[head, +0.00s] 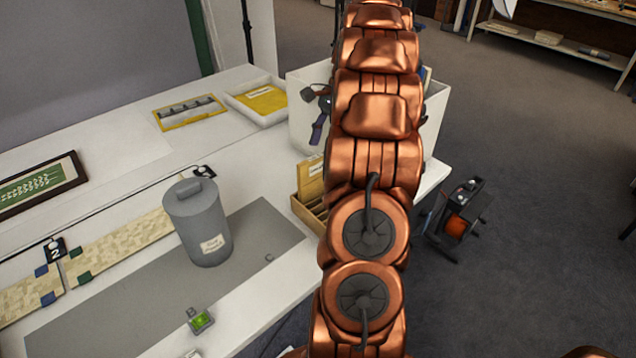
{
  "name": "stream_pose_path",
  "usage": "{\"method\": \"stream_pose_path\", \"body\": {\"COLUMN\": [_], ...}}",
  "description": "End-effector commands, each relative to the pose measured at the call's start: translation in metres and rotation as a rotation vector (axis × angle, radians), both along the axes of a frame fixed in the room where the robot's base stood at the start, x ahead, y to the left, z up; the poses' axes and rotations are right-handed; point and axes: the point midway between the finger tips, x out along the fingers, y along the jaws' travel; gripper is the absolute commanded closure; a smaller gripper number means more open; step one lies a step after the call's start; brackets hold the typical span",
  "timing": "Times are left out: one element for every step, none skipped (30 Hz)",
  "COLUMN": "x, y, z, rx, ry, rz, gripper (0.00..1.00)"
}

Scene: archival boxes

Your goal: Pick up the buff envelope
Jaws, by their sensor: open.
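A flat yellow-buff piece with a small label (264,98) lies in a shallow white tray (236,107) at the back of the white table; it may be the buff envelope. Another yellow-buff piece with a label (311,172) stands upright in a small wooden box (298,208), partly hidden behind my arm. I cannot tell for sure which of the two is the envelope. My copper-coloured arm runs from the bottom edge up past the top edge of the head view. My gripper is not in view.
A grey lidded canister (200,226) stands on a grey mat (262,232). A large white bin (300,118) with a dark-handled tool (320,125) is partly behind my arm. A yellow tray with grey pieces (190,112) lies left. A cable reel (459,220) stands on the floor right.

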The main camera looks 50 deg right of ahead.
Motion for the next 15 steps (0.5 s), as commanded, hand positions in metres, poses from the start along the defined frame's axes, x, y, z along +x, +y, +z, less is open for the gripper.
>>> {"method": "stream_pose_path", "body": {"x": [0.0, 0.0, 0.001, 0.001, 0.001, 0.001, 0.001, 0.0, 0.0, 0.0, 0.0, 0.0, 0.0, 0.0, 0.001], "y": [0.002, 0.003, 0.004, 0.004, 0.005, 0.006, 0.007, 0.008, 0.009, 0.009, 0.009, 0.01, 0.01, 0.011, 0.012], "z": [-0.002, -0.004, -0.007, -0.009, -0.011, -0.014, -0.016, -0.017, -0.018, -0.019, -0.02, -0.021, -0.022, -0.024, -0.026], "rx": [0.001, 0.0, -0.001, -0.002, -0.002, -0.002, -0.001, 0.0, 0.0, 0.0, 0.0, 0.0, 0.0, 0.0, -0.001], "ry": [0.001, 0.001, 0.0, -0.001, -0.001, 0.0, 0.001, 0.001, 0.002, 0.002, 0.002, 0.001, 0.001, 0.001, 0.0], "rz": [0.0, 0.001, 0.001, 0.001, 0.001, 0.0, 0.0, 0.0, 0.001, 0.001, 0.001, 0.002, 0.002, 0.002, 0.002], "gripper": [0.54, 0.54, 0.54, 0.54, 0.54, 0.54, 0.54, 0.54, 0.54, 0.54, 0.54, 0.54, 0.54, 0.54, 0.54]}}
